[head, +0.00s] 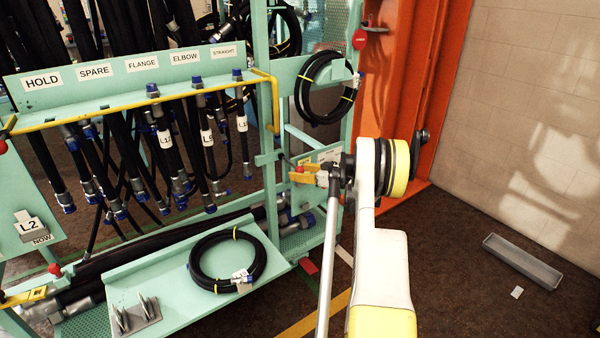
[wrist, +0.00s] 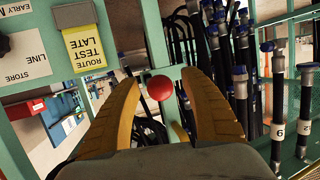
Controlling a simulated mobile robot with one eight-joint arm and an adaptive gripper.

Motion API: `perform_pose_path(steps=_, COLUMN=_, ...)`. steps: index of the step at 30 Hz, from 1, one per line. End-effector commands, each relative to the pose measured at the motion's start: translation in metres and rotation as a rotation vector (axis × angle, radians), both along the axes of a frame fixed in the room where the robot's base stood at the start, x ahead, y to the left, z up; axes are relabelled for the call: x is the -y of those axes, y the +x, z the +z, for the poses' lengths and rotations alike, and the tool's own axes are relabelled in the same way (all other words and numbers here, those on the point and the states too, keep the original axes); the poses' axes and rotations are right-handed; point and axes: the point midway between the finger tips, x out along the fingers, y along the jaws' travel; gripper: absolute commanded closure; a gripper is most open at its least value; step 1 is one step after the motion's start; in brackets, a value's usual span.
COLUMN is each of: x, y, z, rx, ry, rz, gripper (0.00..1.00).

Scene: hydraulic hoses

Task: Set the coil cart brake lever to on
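A red ball knob (wrist: 160,88) shows between the fingertips of my gripper (wrist: 158,84) in the wrist view. Gaps show on both sides of it, and I cannot tell its exact depth. In the head view my gripper (head: 302,177) is open at the right post of the teal rack, with a red knob (head: 300,168) beside its fingers. The lever arm behind this knob is mostly hidden, and no on or off marking is readable. Another red knob (head: 55,270) stands near a yellow piece at the lower left. I cannot tell which knob belongs to the coil cart brake.
Hoses hang below the rack's label board (head: 130,70). A coiled hose (head: 228,262) lies on the lower shelf, and another coil (head: 325,88) hangs above my gripper. A yellow tag (wrist: 85,47) reads "ROUTE TEST LATE". A grey tray (head: 522,262) lies on the open floor at right.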

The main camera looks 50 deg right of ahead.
Motion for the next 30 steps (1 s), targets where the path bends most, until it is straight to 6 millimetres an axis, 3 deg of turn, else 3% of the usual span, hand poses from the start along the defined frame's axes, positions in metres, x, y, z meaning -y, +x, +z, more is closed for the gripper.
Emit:
perform_pose_path(steps=9, x=0.001, y=-0.007, z=0.003, rx=0.001, ry=0.0, rz=-0.002, gripper=0.47)
perform_pose_path(steps=21, x=0.005, y=-0.087, z=0.025, rx=0.001, ry=0.0, rz=-0.004, gripper=0.47)
perform_pose_path(steps=30, x=0.005, y=-0.115, z=0.033, rx=0.001, ry=0.001, rz=0.0, gripper=0.47)
